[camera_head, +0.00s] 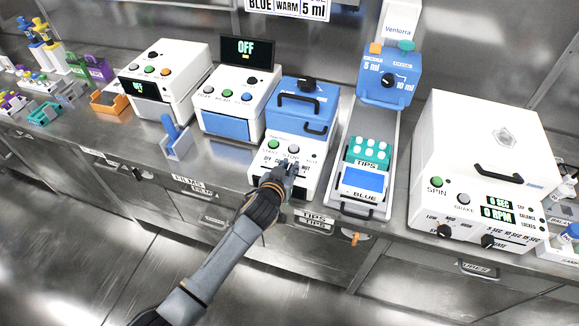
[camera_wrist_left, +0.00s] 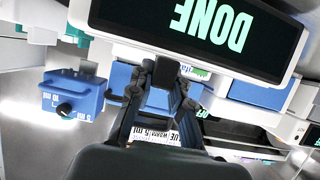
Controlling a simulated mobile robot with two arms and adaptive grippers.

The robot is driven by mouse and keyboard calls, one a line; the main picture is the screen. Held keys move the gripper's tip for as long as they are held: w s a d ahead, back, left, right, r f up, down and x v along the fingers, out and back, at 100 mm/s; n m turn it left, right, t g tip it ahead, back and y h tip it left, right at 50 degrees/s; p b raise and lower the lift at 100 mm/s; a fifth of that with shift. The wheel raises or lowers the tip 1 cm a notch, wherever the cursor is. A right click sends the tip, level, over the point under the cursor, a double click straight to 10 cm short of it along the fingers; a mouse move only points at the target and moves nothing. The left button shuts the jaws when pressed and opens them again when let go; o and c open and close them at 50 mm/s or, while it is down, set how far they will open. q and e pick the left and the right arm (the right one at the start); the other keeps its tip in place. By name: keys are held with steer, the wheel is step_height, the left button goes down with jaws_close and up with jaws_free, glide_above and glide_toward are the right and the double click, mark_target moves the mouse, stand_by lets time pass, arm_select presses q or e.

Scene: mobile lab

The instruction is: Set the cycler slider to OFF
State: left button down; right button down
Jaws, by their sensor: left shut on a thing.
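The cycler (camera_head: 262,180) is the white box with a blue lid at the middle of the counter in the head view. Its front carries a green START button (camera_head: 272,144), a grey STOP button (camera_head: 293,150) and a row of labels with OFF at the left and HOT at the right. My left gripper (camera_head: 285,169) is at that label row, shut on the slider knob, which its fingers hide. Which label the knob stands at cannot be told. In the left wrist view the fingers (camera_wrist_left: 158,88) point away from the camera. My right gripper is out of view.
A display (camera_head: 247,53) reading OFF stands behind the neighbouring white device. A blue dispenser (camera_head: 388,75) and a teal tip rack (camera_head: 367,152) stand to the right, then a white centrifuge (camera_head: 480,135). A display (camera_wrist_left: 200,25) in the left wrist view reads DONE.

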mark_target(261, 168)
arm_select(q)
steer(key=a, duration=0.2)
steer(key=w+a+p, duration=0.1)
steer(key=a, duration=0.2)
steer(key=w+a, duration=0.1)
steer(key=a, duration=0.2)
steer(key=shift+w+p, duration=0.25)
steer(key=shift+p, duration=0.1)
steer(key=shift+d, duration=0.1)
steer(key=c, duration=1.6)
jaws_free()
steer(key=shift+c, duration=0.2)
steer(key=o, duration=0.4)
steer(key=shift+o, duration=0.2)
steer(key=shift+s, duration=0.2)
steer(key=v, duration=1.1)
steer(key=shift+s+a+r, duration=0.2)
steer(key=shift+s+a, duration=0.05)
steer(key=shift+s, duration=0.05)
